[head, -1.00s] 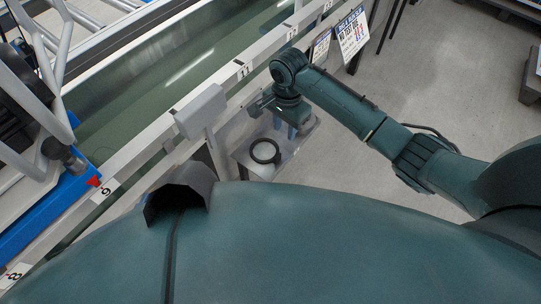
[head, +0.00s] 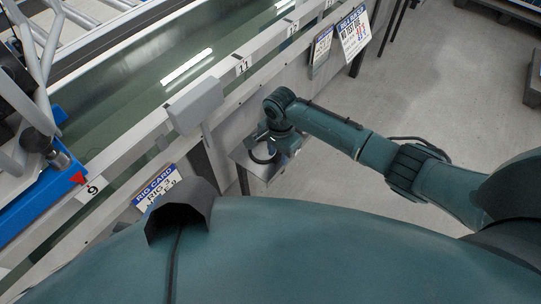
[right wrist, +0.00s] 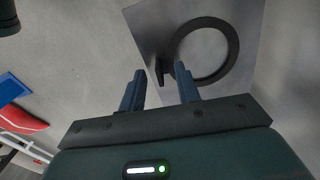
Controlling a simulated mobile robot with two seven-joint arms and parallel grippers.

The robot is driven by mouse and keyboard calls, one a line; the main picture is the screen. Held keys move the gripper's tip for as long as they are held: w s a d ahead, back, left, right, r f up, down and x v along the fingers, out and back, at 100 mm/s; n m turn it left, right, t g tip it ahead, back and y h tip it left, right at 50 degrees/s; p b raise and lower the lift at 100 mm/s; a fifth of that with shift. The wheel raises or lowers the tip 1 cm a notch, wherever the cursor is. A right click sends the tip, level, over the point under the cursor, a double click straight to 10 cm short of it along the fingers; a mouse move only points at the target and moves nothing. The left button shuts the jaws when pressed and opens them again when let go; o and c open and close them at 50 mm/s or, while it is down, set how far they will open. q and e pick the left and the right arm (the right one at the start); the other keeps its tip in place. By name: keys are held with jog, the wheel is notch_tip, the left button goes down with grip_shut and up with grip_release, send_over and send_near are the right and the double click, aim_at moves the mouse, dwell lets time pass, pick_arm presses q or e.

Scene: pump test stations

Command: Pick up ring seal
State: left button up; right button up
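The ring seal is a black ring (head: 258,161) on a small grey metal stand (head: 250,169) beside the long tank. My right gripper (head: 275,143) is over the stand, close above the ring, and its arm hides part of it. In the right wrist view the ring seal (right wrist: 232,58) lies on the stand's plate (right wrist: 152,22), ahead of and right of the fingers. My right gripper (right wrist: 159,69) is open, with its two blue fingers apart. A small dark piece beside the ring shows between the fingertips. My left gripper is not in view.
The tank's rail (head: 235,68) with numbered labels runs along the left, with a grey box (head: 195,105) on it. Rig cards (head: 353,33) hang on the tank side. A blue frame (head: 28,205) stands far left.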

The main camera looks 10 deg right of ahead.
jog(key=shift+r, duration=0.1)
grip_shut()
dwell(0.3)
